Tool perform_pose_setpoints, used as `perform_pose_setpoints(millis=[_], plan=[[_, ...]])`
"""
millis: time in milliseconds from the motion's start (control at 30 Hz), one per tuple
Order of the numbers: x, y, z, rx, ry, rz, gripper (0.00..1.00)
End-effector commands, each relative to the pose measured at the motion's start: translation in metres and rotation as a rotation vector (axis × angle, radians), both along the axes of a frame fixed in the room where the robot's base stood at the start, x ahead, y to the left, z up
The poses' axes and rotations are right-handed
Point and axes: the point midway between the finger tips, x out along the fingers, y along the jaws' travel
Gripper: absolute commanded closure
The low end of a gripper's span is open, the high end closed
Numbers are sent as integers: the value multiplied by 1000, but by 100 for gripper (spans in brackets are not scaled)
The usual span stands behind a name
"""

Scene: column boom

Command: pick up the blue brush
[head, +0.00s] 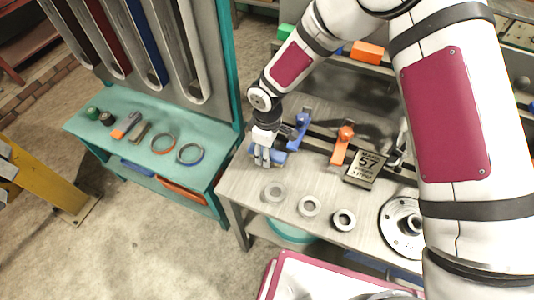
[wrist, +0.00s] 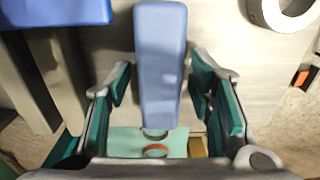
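The blue brush (wrist: 160,65) shows in the wrist view as a long blue bar running down the middle, between my gripper's two fingers. My gripper (wrist: 160,82) is open, with a teal-padded finger on each side of the bar. A narrow gap shows on the left; on the right the finger is very close, and I cannot tell whether it touches. In the head view my gripper (head: 264,158) points down at the left end of the grey workbench (head: 240,190), and part of the blue brush (head: 280,157) shows beside the fingers. The rest is hidden behind them.
A blue clamp (head: 299,130) stands close behind my gripper, with an orange clamp (head: 342,143) to its right. Grey rings (head: 309,206) line the front of the bench. A teal bench (head: 135,108) holding tools stands left, across a gap.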

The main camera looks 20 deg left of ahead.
Motion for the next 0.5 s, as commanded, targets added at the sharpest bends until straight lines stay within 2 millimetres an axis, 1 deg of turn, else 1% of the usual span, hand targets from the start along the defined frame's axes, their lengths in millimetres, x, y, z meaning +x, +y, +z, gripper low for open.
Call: perform_pose_setpoints(millis=[33,67,100,167,500], plan=[[0,0,0,0,0,0,70],[0,0,0,0,0,0,77],[0,0,0,0,0,0,86],[0,0,0,0,0,0,99],[0,0,1,0,0,0,99]])
